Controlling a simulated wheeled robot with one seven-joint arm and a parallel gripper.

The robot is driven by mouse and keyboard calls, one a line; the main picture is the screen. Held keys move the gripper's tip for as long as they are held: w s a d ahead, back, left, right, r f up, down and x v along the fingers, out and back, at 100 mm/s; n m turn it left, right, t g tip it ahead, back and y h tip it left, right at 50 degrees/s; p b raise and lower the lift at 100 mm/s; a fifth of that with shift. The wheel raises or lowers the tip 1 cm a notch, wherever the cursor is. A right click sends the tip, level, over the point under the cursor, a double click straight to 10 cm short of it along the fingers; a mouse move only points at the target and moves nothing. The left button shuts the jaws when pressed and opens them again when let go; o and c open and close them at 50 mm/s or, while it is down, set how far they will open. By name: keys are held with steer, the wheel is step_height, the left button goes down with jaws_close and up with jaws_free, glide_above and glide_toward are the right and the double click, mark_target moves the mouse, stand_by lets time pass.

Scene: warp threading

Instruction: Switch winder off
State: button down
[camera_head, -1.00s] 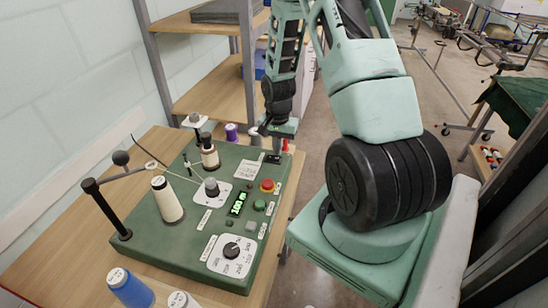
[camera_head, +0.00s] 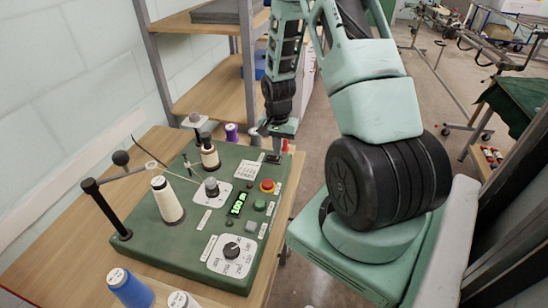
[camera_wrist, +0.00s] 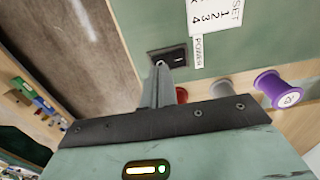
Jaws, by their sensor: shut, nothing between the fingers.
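The green winder (camera_head: 150,245) stands on the wooden bench, with a lit green display (camera_head: 239,204), a red button (camera_head: 267,186), a green button (camera_head: 260,205) and a dial (camera_head: 231,251). In the wrist view, a black rocker switch (camera_wrist: 179,57) sits in the winder's green panel beside a label reading POWER. My gripper (camera_wrist: 160,66) is shut and empty, its fingertips at the left part of the switch; I cannot tell whether they touch it. In the head view my gripper (camera_head: 276,156) is at the winder's far right corner, and the switch is hidden or too small to make out.
A purple spool (camera_wrist: 275,88) and a grey spool (camera_wrist: 221,88) stand near the gripper in the wrist view. A cream cone (camera_head: 167,200) and a smaller spool (camera_head: 209,155) stand on the winder. A blue spool (camera_head: 130,288) is at the near bench edge. Shelves (camera_head: 213,85) rise behind.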

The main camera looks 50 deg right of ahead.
mark_target(277, 158)
steer(key=shift+f+b, duration=0.65)
steer(key=shift+f, duration=0.3)
stand_by(0.8)
steer(key=shift+r, duration=0.15)
steer(key=shift+r+p, duration=2.75)
steer(key=shift+r, duration=0.7)
steer(key=shift+f, duration=0.1)
steer(key=a+r+n+b, duration=0.3)
steer(key=a+n, duration=0.2)
steer(key=a, duration=0.8)
steer(key=a+r+n+b, duration=0.3)
steer(key=a+r+n, duration=0.15)
steer(key=a, duration=0.85)
steer(key=s+a+r+n+b, duration=0.2)
steer(key=s+a+n+b, duration=0.2)
steer(key=s+a+n, duration=0.8)
steer(key=s+a, duration=0.2)
steer(key=s, duration=0.3)
steer(key=shift+a+y+b, duration=0.3)
steer(key=shift+a+b, duration=0.05)
